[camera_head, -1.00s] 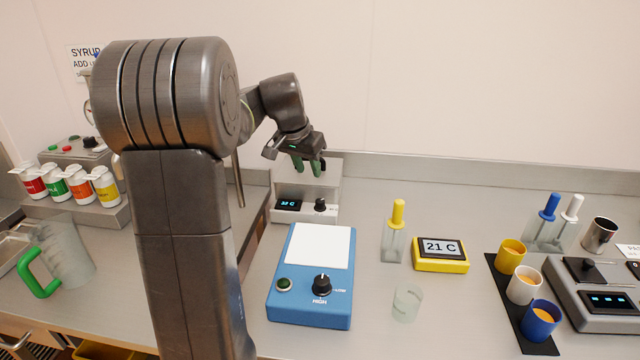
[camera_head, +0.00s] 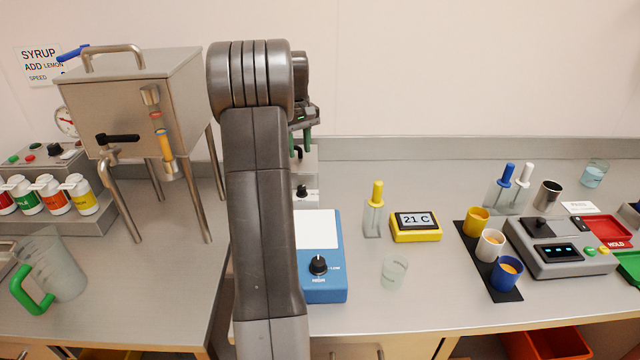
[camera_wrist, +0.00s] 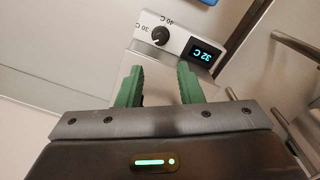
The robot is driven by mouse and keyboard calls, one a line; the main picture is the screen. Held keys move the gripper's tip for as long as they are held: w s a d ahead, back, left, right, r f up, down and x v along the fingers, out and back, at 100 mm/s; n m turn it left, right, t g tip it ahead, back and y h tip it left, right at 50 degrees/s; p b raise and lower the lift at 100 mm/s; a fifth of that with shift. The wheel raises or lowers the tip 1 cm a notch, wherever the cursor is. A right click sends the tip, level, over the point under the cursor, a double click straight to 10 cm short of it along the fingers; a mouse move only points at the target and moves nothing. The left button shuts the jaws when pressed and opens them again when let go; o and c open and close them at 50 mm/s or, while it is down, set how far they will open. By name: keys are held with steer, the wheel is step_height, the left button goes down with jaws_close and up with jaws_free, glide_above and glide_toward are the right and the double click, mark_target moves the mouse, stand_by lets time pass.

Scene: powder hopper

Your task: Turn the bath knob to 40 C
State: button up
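The bath's white front panel (camera_wrist: 221,24) shows in the wrist view, with a black knob (camera_wrist: 159,36) between printed marks 30 C and 40 C. Its lit display (camera_wrist: 203,54) reads 32 C. The knob's exact pointer direction is too small to tell. My gripper (camera_wrist: 160,82) is open, its two green fingers apart with nothing between them; the knob lies beyond the fingertips, not touched. In the head view my gripper (camera_head: 302,138) hangs above and behind the knob (camera_head: 302,191). My arm hides the bath's left part and display there.
A blue device with a white plate (camera_head: 322,285) stands in front of the bath. A yellow 21 C display (camera_head: 416,226), a yellow-capped bottle (camera_head: 374,212) and a glass beaker (camera_head: 394,270) stand to the right. A metal hopper (camera_head: 150,95) on legs stands left of my arm.

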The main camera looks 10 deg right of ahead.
mark_target(302, 187)
step_height(302, 187, down, 14)
steer(key=shift+w+d+r+p, duration=0.15)
steer(key=shift+r+p, duration=0.1)
steer(key=shift+p, duration=0.5)
steer(key=shift+c, duration=0.4)
steer(key=c, duration=0.6)
